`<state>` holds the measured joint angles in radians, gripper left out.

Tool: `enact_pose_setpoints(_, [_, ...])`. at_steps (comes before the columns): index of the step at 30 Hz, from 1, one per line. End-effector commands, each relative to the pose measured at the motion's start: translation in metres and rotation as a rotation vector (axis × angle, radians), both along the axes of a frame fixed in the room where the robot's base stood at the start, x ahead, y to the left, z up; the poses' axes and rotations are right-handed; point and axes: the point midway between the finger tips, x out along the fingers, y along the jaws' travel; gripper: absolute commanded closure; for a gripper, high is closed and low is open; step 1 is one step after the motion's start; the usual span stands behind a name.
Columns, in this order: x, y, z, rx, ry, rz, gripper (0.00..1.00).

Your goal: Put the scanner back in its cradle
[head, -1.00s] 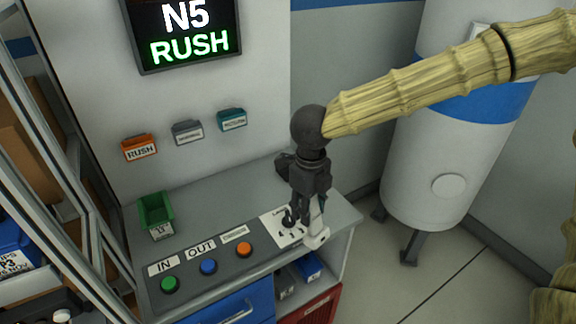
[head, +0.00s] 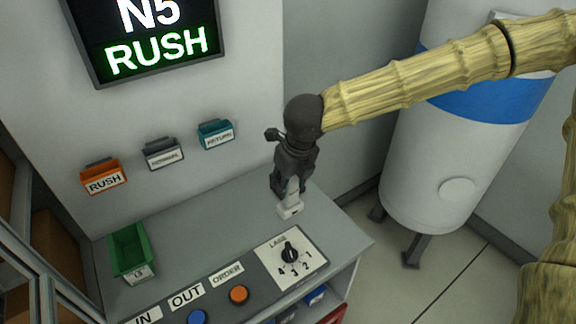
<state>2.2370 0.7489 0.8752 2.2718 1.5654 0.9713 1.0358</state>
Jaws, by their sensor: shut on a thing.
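My gripper (head: 290,183) points down over the grey counter (head: 215,235), near its back right. It is shut on the scanner (head: 290,207), a white piece that shows below the dark fingers. The scanner's upper part is hidden by the gripper. I cannot tell whether the scanner touches the counter. I cannot make out the cradle for certain; the dark gripper covers the spot behind the scanner.
A lane dial (head: 290,253) is in front of the scanner, with orange (head: 239,294) and blue (head: 197,317) buttons to its left. A green bin (head: 131,253) stands at the left. Orange (head: 104,180), grey (head: 163,155) and teal (head: 216,136) holders hang on the wall. A white tank (head: 455,130) stands right.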

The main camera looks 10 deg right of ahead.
Motion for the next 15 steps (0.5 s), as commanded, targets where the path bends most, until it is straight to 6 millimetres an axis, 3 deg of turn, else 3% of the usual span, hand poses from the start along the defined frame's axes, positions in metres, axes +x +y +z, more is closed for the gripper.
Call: enact_pose_setpoints(15, [0.097,-0.022,-0.007,-0.002,0.002,-0.004,1.00])
